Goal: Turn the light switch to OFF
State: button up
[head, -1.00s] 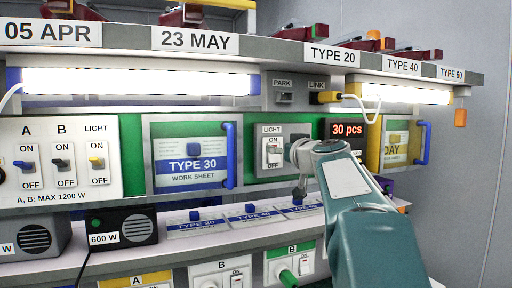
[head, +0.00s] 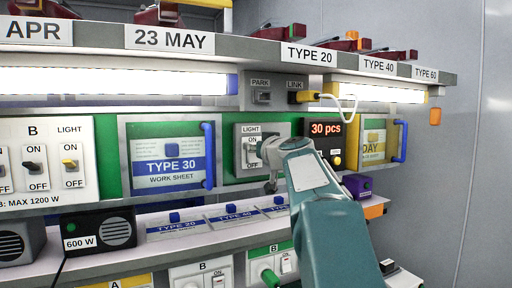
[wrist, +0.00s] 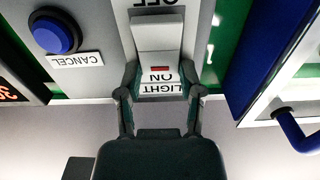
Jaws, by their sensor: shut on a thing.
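The light switch (head: 252,153) is a white rocker on a grey plate with LIGHT and ON above it and OFF below. In the wrist view it shows upside down (wrist: 158,38), with a red mark at its ON end. My gripper (wrist: 160,78) has its dark fingers on either side of the switch, at its ON end, closed on it. In the head view my arm's end covers the right part of the switch plate. Which way the rocker is tipped is hard to tell. Both tube lamps (head: 110,84) (head: 375,93) are lit.
A blue CANCEL button (wrist: 54,33) sits beside the switch plate. A blue door handle (head: 208,155) is left of the switch in the head view. A red "30 pcs" display (head: 326,128) is to the right. A shelf (head: 250,60) overhangs above.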

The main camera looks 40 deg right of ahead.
jog(key=shift+s+a+f+t, duration=0.1)
jog(key=shift+f+t, duration=0.2)
jog(key=shift+t, duration=0.6)
jog(key=shift+f+t+h, duration=0.25)
jog(key=shift+t+h, duration=0.15)
jog(key=shift+t, duration=0.4)
jog(key=shift+s+f+t, duration=0.1)
jog(key=shift+s+t, duration=0.05)
jog(key=shift+t, duration=0.35)
jog(key=shift+h, duration=0.4)
jog(key=o, duration=1.1)
jog(key=shift+o, duration=0.2)
